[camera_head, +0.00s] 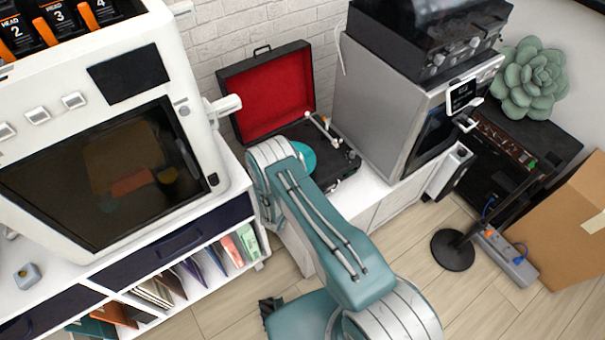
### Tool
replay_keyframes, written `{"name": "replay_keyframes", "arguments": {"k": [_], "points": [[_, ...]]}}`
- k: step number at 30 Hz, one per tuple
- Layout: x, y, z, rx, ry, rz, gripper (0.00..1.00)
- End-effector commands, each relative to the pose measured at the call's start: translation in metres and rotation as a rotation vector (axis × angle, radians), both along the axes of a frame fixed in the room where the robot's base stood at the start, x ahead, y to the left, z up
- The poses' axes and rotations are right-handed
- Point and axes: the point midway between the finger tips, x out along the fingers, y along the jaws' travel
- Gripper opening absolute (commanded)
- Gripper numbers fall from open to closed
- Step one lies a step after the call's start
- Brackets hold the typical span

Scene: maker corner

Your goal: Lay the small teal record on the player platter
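The record player (341,166) stands open on the white cabinet, its red-lined lid (268,95) tilted up at the back. A teal disc, which looks like the small teal record (307,158), shows at the deck, just right of my arm's upper joint. My arm covers its left and lower part, so I cannot tell whether it lies flat on the platter. The platter itself cannot be made out. The pale tonearm (322,130) is at the deck's back right. My gripper is not clearly visible; my arm's teal link crosses in front of the player.
A white 3D printer (205,130) stands close left of the player, a grey box-shaped machine (375,110) close right. Sleeves (190,270) fill the shelf below. A black stand (453,250), power strip (510,258) and cardboard box (565,235) are at right. Some wooden floor is clear.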

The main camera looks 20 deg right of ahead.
Motion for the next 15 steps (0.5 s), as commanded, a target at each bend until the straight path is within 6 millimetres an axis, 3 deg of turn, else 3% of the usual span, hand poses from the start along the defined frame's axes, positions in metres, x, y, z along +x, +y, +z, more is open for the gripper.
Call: {"name": "replay_keyframes", "arguments": {"k": [14, 15], "points": [[0.0000, 0.0000, -0.0050, 0.000, 0.000, 0.000, 0.00], [0.0001, 0.0001, -0.0052, 0.000, 0.000, 0.000, 0.13]]}}
